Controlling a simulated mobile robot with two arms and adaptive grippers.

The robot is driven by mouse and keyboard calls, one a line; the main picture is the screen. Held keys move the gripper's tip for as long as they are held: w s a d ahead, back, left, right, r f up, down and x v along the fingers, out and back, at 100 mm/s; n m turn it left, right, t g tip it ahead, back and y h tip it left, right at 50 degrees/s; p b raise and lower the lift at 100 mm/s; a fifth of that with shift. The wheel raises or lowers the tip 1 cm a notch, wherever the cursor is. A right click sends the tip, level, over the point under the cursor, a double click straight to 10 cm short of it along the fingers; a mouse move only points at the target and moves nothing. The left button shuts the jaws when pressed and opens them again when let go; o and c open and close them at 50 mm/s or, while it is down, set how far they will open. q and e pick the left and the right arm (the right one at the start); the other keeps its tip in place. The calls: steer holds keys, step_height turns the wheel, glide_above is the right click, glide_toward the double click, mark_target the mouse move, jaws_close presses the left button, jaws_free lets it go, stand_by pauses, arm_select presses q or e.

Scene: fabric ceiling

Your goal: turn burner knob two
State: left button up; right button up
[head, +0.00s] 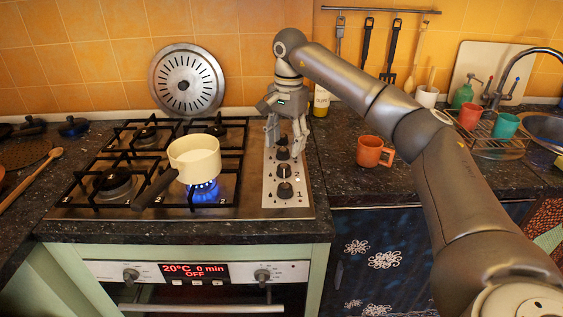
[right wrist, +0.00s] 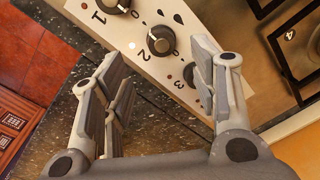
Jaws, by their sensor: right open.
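Burner knob two (head: 284,171) is a dark round knob in the middle of the pale control panel, right of the burners. It also shows in the right wrist view (right wrist: 161,40), beyond the gap between my fingers. My right gripper (head: 286,150) is open above the far part of the panel, around the area of knob three (head: 283,153). In the right wrist view, the gripper (right wrist: 165,82) has its fingers spread, and knob three is partly hidden by one finger. No contact with knob two is visible. My left gripper is out of view.
Knob one (head: 285,190) sits nearest the panel's front edge. A cream saucepan (head: 194,160) stands over a blue flame (head: 203,190) on the front right burner. An orange mug (head: 372,152) stands on the dark counter to the right. A bottle (head: 321,101) stands behind.

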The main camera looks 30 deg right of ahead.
mark_target(284, 166)
step_height(284, 166, down, 5)
steer(key=shift+w+f, duration=0.1)
steer(key=shift+f, duration=0.1)
step_height(284, 166, down, 2)
steer(key=shift+w+f, duration=0.1)
steer(key=shift+f, duration=0.2)
steer(key=shift+c, duration=0.2)
steer(key=c, duration=0.5)
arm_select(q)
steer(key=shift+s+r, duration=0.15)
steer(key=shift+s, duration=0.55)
arm_select(e)
steer(key=c, duration=0.5)
